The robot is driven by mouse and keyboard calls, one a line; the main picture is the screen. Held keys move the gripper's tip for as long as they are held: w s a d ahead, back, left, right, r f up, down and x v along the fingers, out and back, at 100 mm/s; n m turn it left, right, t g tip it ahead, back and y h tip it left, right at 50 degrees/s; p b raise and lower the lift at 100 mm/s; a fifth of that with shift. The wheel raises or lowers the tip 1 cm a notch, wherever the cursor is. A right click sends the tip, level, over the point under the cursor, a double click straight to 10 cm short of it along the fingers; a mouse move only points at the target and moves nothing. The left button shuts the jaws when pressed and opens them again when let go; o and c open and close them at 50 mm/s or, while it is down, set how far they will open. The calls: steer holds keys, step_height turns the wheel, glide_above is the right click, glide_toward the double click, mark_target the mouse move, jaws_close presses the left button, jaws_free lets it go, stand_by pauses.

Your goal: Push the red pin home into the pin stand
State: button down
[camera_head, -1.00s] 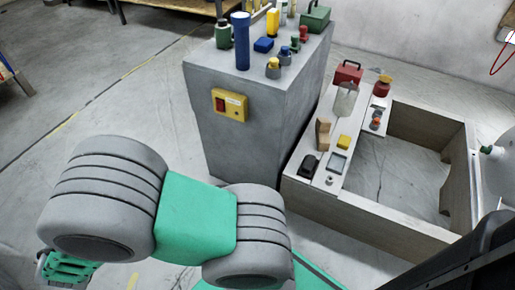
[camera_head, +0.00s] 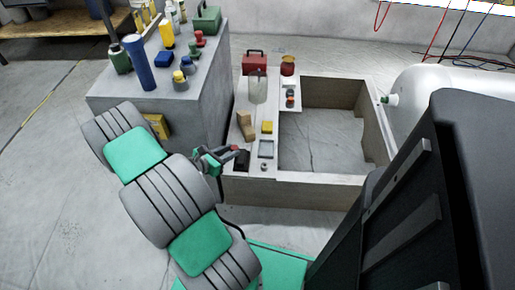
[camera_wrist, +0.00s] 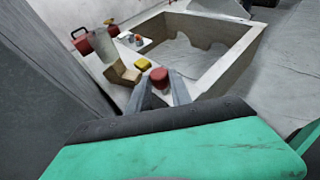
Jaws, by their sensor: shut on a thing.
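The red pin (camera_wrist: 159,77) shows between the two grey fingers of my gripper (camera_wrist: 160,92) in the wrist view. The gripper is shut on it. In the head view my gripper (camera_head: 228,154) reaches to the near left end of the pale ledge. A red end (camera_head: 235,148) shows at its tips. A small dark block (camera_head: 243,161) is right beside the tips, partly hidden. I cannot tell whether it is the pin stand, or whether the pin touches it.
A grey cabinet (camera_head: 190,110) stands close left. The framed opening (camera_head: 320,137) is empty.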

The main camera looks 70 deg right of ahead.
steer(key=s+d+f+m+g+p, duration=0.1)
steer(key=s+d+f, duration=0.5)
steer(key=s+d, duration=0.3)
steer(key=shift+s+f+y, duration=0.2)
steer(key=shift+f+y, duration=0.1)
steer(key=shift+y, duration=0.1)
steer(key=shift+a, duration=0.15)
step_height(320, 180, down, 6)
steer(key=b, duration=0.5)
steer(key=shift+w+r, duration=0.1)
steer(key=shift+f+b, duration=0.35)
steer(key=shift+f, duration=0.05)
steer(key=shift+f+b, duration=1.35)
steer(key=shift+f, duration=0.15)
